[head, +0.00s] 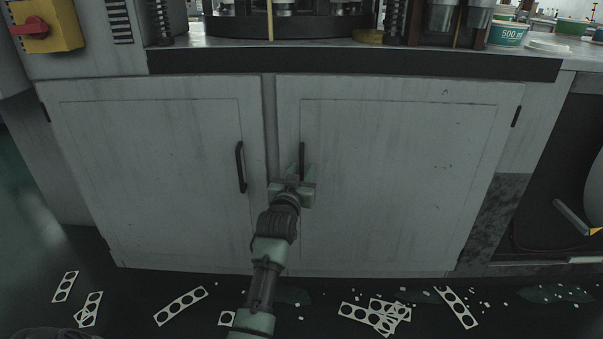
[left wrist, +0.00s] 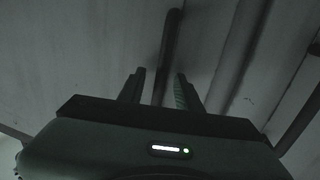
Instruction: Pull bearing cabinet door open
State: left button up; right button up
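The bearing cabinet has two pale grey doors, a left door (head: 160,180) and a right door (head: 400,180), and both look shut. Each has a dark upright bar handle near the middle gap: the left handle (head: 240,167) and the right handle (head: 302,152). My left gripper (head: 300,173) is at the lower part of the right handle. In the left wrist view the gripper (left wrist: 160,90) has its two fingers apart, with the handle bar (left wrist: 170,45) running between them. Gaps show beside the bar, so the fingers do not look closed on it. My right gripper is not in view.
A machine worktop (head: 350,62) overhangs the doors. A red and yellow switch (head: 45,25) sits at upper left. Several punched metal strips (head: 180,306) and small scraps lie on the dark floor before the cabinet. An open bay (head: 555,170) is at right.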

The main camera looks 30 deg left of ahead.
pick_arm(q)
grip_shut()
dwell(1.4)
